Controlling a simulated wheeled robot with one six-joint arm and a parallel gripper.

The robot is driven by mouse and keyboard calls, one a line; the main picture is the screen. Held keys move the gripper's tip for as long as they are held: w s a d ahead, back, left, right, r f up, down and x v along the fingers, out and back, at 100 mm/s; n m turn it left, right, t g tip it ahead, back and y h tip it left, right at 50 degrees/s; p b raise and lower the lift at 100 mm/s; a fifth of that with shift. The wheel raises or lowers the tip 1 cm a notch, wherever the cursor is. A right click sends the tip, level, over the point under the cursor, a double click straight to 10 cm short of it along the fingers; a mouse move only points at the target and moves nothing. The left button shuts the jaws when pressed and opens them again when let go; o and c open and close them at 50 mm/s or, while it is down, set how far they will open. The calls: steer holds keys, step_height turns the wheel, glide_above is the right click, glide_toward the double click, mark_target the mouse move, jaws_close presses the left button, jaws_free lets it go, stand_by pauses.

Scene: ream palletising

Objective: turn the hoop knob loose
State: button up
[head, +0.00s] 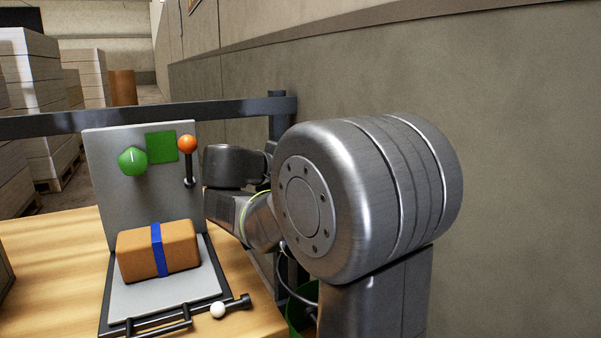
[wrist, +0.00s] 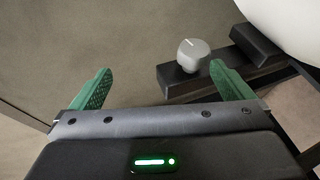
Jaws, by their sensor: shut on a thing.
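The hoop knob is a grey round knob (wrist: 193,57) with a pale index line, on a black bar (wrist: 188,84) in the wrist view. My gripper (wrist: 160,68) has two green fingers. In the head view my arm hides the gripper and this knob. A thin grey curved rod, perhaps the hoop (head: 293,289), shows below my arm over a green bin (head: 296,322).
On the wooden table (head: 45,240), an upright grey panel (head: 108,199) bears a green knob (head: 132,161), a green square (head: 161,147) and an orange-ball lever (head: 188,146). A brown wrapped ream (head: 190,240) lies before it. A wall (head: 530,150) stands right.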

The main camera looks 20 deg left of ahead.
steer(key=shift+s+d+r, duration=0.15)
steer(key=shift+s+r, duration=0.05)
steer(key=shift+r, duration=0.35)
steer(key=shift+s+d+r, duration=0.1)
steer(key=shift+s+r, duration=0.1)
steer(key=shift+r, duration=0.3)
steer(key=shift+s+d+r, duration=0.2)
steer(key=shift+s+d, duration=0.05)
steer(key=c, duration=0.6)
steer(key=shift+o, duration=0.2)
steer(key=s+a+r+p, duration=0.2)
steer(key=s+r+p, duration=0.4)
steer(key=s, duration=0.4)
steer(key=shift+a+r, duration=0.2)
steer(key=shift+r, duration=0.55)
